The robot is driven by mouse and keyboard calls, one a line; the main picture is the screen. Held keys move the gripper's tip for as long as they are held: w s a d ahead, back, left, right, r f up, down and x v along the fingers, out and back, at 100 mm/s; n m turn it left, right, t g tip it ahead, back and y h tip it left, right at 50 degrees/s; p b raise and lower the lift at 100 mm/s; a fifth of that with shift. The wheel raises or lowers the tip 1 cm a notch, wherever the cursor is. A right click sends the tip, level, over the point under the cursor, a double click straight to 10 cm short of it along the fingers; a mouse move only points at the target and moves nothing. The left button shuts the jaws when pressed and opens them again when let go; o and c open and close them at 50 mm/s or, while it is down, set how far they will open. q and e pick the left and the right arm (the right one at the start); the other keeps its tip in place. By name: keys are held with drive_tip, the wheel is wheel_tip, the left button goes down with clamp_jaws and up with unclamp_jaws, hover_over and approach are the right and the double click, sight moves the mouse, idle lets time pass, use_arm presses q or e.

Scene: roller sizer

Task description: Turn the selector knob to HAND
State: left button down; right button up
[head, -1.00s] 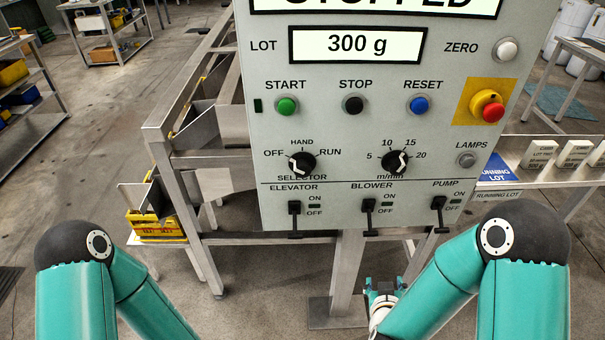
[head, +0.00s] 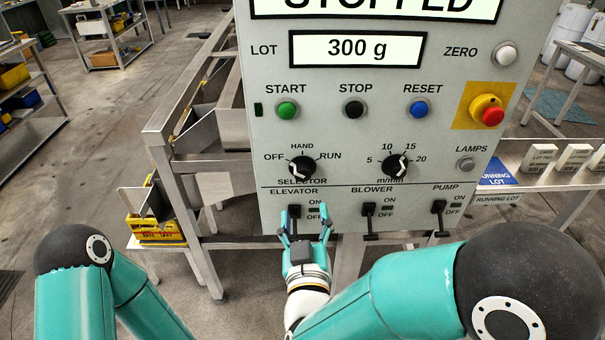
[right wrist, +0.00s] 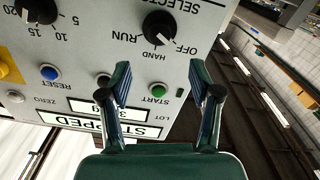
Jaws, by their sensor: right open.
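The black selector knob (head: 302,167) is on the grey control panel (head: 330,130), with OFF at its left, HAND above and RUN at its right. Its white mark shows on the left, OFF-side part of the knob; I cannot tell its exact setting. The knob also shows upside down in the right wrist view (right wrist: 159,28). My right gripper (head: 305,216) is open and empty, below the knob and in front of the elevator switch (head: 294,211). Its fingers (right wrist: 160,78) show spread apart in the wrist view. Only my left arm shows at lower left; its gripper is out of view.
The speed knob (head: 395,167) is right of the selector. START (head: 287,110), STOP and RESET buttons lie above. Blower (head: 368,210) and pump (head: 438,208) switches stick out below. A red emergency button (head: 490,112) is at right. The display (head: 357,47) reads 300 g.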

sight(303, 177)
drive_tip(key=w+p, duration=0.2)
drive_tip(key=w, duration=1)
drive_tip(key=shift+a+p, duration=0.15)
drive_tip(key=shift+p, duration=0.25)
drive_tip(key=c, duration=1.1)
drive_tip(key=shift+f+m+b, duration=0.2)
drive_tip(key=shift+m+b, duration=0.1)
drive_tip(key=shift+b, duration=0.6)
drive_tip(key=shift+c, duration=0.2)
drive_tip(key=m+b, duration=0.8)
drive_tip(key=b, duration=0.5)
drive_tip(key=shift+f+m, duration=0.1)
drive_tip(key=shift+m, duration=0.2)
drive_tip(key=shift+r+m+b, duration=0.25)
drive_tip(key=shift+m+b, duration=1.05)
drive_tip(key=shift+b, duration=0.05)
